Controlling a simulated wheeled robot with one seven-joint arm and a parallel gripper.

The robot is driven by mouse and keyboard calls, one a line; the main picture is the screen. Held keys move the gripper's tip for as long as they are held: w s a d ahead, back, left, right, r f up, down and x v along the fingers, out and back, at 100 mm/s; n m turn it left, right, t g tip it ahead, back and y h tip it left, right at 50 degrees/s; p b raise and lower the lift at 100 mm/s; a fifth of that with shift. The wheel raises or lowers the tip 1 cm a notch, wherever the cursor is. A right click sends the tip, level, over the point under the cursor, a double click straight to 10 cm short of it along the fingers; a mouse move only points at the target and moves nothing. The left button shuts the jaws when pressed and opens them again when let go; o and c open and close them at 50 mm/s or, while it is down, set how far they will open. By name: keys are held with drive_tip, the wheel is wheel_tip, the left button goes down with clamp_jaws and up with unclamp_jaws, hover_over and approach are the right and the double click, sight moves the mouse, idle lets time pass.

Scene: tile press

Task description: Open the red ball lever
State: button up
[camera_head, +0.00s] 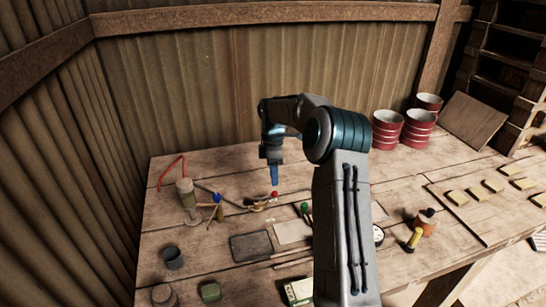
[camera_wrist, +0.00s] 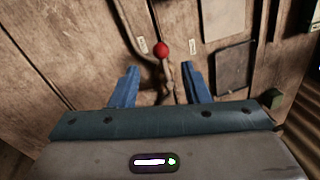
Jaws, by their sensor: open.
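The red ball (camera_wrist: 162,49) sits at the end of a thin, dull-coloured lever (camera_wrist: 168,75) in the wrist view. In the head view the red ball (camera_head: 275,194) is small, on the wooden table just below my gripper (camera_head: 273,180). In the wrist view my gripper (camera_wrist: 162,85) is open, with its two blue fingers apart. The lever's shaft lies between the fingers in that picture, with the ball beyond the tips. I cannot tell how far the fingers are above it. The lower end of the lever is hidden by the gripper body.
A blue ball (camera_head: 216,198) and a green ball (camera_head: 304,207) on similar levers stand to either side. A dark plate (camera_head: 251,246) lies in front. Red drums (camera_head: 387,129) stand at the back right.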

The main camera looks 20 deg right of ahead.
wheel_tip(320, 180, up, 8)
drive_tip(key=w, duration=0.1)
drive_tip(key=shift+w+d, duration=0.15)
drive_tip(key=shift+w, duration=0.15)
